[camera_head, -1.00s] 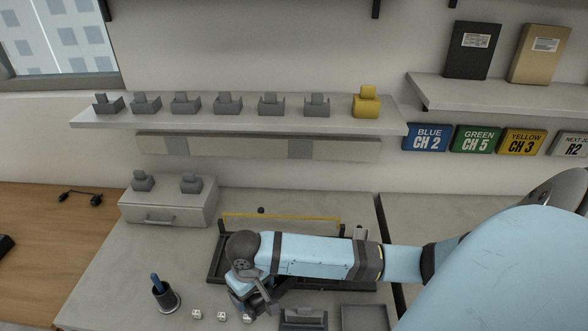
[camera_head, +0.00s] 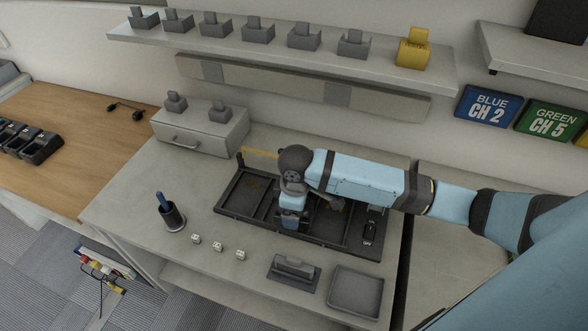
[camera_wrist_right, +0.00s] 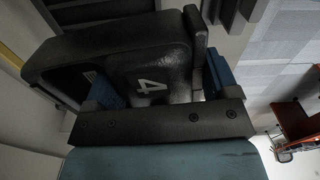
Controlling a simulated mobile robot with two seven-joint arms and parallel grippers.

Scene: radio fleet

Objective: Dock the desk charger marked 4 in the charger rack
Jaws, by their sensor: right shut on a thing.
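My right gripper (camera_head: 292,222) reaches in from the right and is over the middle-left of the black charger rack (camera_head: 232,205) on the grey table. In the right wrist view it (camera_wrist_right: 160,88) is shut on a black desk charger marked with a white 4 (camera_wrist_right: 150,62), with a blue pad on either side. In the head view the gripper and wrist mostly hide this charger. I cannot tell whether it touches the rack. The rack has several compartments and a yellow bar (camera_head: 260,153) at the back. A small dark unit (camera_head: 371,228) is at its right end. My left gripper is not in view.
Several black chargers (camera_head: 30,140) stand on the wooden desk at left. In front of the rack are a pen cup (camera_head: 171,214), white dice (camera_head: 218,247), a grey holder (camera_head: 293,270) and an empty square tray (camera_head: 355,292). A drawer box (camera_head: 200,138) stands behind left.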

